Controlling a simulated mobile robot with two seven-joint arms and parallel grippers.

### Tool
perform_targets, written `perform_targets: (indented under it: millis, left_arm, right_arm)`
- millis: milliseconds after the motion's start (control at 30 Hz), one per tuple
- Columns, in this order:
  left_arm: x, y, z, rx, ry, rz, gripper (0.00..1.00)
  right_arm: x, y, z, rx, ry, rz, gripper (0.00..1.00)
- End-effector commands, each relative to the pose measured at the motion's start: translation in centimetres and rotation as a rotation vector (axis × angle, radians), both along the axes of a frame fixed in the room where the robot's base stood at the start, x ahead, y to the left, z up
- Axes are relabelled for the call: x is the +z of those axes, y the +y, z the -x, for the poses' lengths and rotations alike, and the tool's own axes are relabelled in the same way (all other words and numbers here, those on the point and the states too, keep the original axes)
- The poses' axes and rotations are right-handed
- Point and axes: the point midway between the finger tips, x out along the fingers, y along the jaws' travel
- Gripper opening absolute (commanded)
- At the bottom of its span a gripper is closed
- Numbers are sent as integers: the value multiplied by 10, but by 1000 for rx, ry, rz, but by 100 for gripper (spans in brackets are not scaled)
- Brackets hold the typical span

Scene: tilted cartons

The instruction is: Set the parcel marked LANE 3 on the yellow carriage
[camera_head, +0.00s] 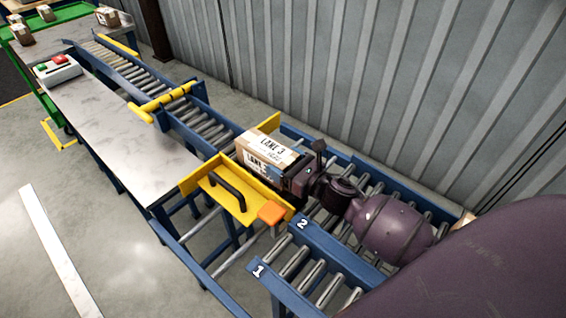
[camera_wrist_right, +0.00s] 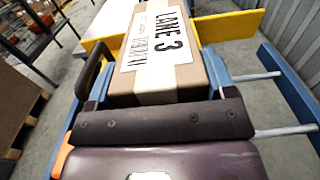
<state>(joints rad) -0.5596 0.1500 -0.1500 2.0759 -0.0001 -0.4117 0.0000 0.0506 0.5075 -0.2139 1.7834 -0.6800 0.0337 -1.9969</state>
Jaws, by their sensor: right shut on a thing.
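The parcel (camera_head: 264,150) is a brown carton with a white label reading LANE 3. It also shows in the wrist view (camera_wrist_right: 187,78), where the label faces up. My right gripper (camera_head: 297,180) is shut on its near right end. The yellow carriage (camera_head: 212,191) has yellow plates, a black handle and an orange block (camera_head: 272,212). The parcel is over the carriage, between its two yellow sides. Its underside is hidden, so I cannot tell whether it touches the carriage. My left gripper is not in view.
Blue roller lanes marked 1 (camera_head: 258,271) and 2 (camera_head: 302,224) lie at the front right. A roller conveyor (camera_head: 150,88) with a yellow bar (camera_head: 160,103) runs to the back left. A grey table (camera_head: 115,125) with a button box (camera_head: 57,70) stands left. A corrugated wall (camera_head: 390,80) bounds the right.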

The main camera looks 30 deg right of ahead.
Motion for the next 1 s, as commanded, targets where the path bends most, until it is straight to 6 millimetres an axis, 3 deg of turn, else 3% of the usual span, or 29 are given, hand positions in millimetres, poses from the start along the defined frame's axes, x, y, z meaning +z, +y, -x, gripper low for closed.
perform_targets:
  millis: [833,867,1000]
  left_arm:
    - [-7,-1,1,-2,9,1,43]
    - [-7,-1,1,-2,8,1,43]
    - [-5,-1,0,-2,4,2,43]
  right_arm:
    - [-9,0,-1,1,-5,-1,42]
    - [-10,0,-1,0,-4,0,80]
    - [-10,0,-1,0,-3,0,100]
